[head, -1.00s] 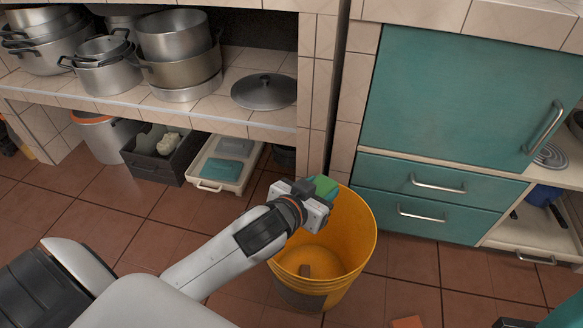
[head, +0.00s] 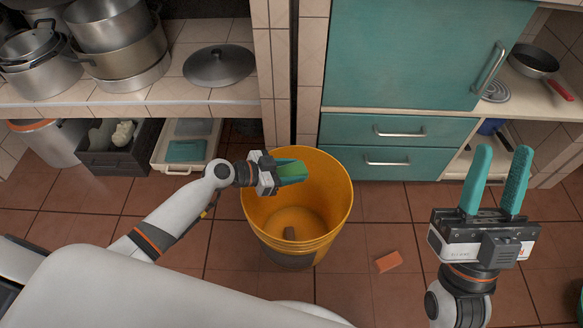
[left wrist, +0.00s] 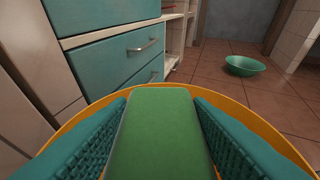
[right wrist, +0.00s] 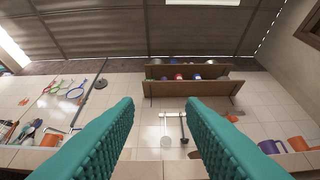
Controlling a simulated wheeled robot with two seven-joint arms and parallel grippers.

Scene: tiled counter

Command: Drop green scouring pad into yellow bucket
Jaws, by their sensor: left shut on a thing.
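The yellow bucket (head: 333,200) stands upright on the tiled floor in the head view, with a small brown block (head: 289,233) inside at its bottom. My left gripper (head: 292,172) is shut on the green scouring pad (head: 291,170) and holds it over the bucket's opening, near rim height. In the left wrist view the green pad (left wrist: 160,135) fills the space between the two teal fingers, with the bucket's yellow rim (left wrist: 75,120) around it. My right gripper (head: 495,180) is open and empty, raised at the right with its fingers pointing up.
An orange-red block (head: 389,262) lies on the floor right of the bucket. Teal drawers (head: 400,146) stand behind it. A dark crate (head: 112,160) and a white tray (head: 160,160) sit under the pot shelf. A green bowl (left wrist: 245,66) is on the floor in the left wrist view.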

